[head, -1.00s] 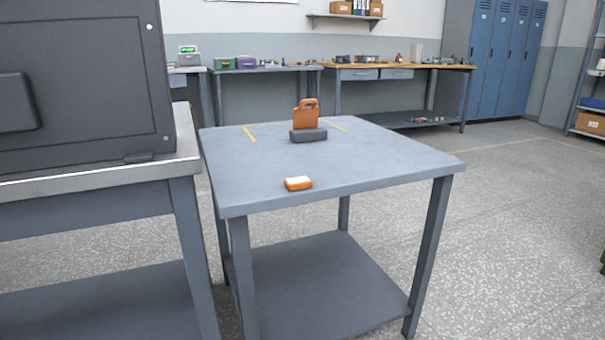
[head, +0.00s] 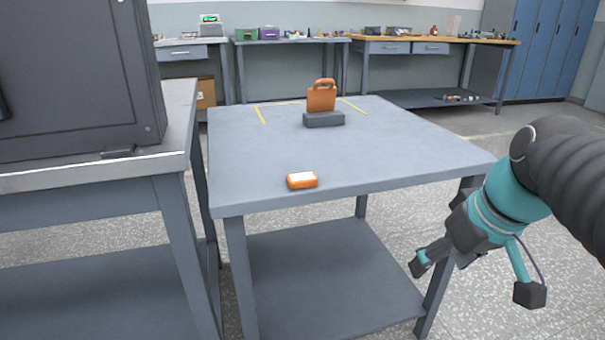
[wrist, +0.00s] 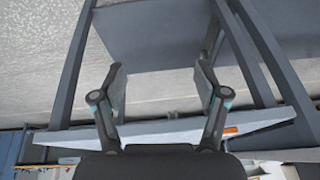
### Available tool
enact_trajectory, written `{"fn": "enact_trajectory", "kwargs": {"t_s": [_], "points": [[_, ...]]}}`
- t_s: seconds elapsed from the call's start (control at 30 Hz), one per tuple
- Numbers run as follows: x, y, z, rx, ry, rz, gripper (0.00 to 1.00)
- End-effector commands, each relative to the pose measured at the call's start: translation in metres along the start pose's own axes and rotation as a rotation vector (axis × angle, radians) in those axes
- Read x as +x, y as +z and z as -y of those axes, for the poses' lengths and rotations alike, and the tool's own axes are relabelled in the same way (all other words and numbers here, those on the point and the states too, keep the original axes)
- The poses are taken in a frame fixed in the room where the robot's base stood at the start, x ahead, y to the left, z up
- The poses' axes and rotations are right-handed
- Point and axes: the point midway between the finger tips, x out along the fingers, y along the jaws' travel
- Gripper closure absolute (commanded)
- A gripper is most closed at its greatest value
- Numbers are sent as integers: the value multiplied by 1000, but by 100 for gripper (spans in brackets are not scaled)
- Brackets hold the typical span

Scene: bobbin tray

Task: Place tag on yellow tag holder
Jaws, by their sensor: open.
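An orange plate with a loop handle (head: 321,98) stands upright in a dark grey block (head: 324,119) toward the back of the grey table. A small orange block with a white top (head: 302,181) lies near the table's front edge. I cannot tell for certain which is the tag; no plainly yellow holder shows. My gripper (head: 475,279) is open and empty, low beside the table's right front corner, well apart from both orange things. Its spread fingers also show in the wrist view (wrist: 160,80), with a sliver of orange by the table edge there.
The table (head: 390,150) has yellow line marks (head: 260,115) at its back and a lower shelf (head: 330,285). A bench with a large dark cabinet (head: 75,75) stands close on the left. Back benches line the wall. Most of the tabletop is clear.

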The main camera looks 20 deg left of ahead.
Motion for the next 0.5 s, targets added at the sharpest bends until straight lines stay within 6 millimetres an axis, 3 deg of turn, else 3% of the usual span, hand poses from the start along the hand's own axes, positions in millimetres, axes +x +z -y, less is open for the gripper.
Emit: {"fn": "enact_trajectory", "kwargs": {"t_s": [0.03,0.2,0.5], "points": [[-7,-25,3,-69,-49,10,26],[-25,-94,20,-335,-222,8,26],[-42,-202,48,-837,-528,-101,26]]}}
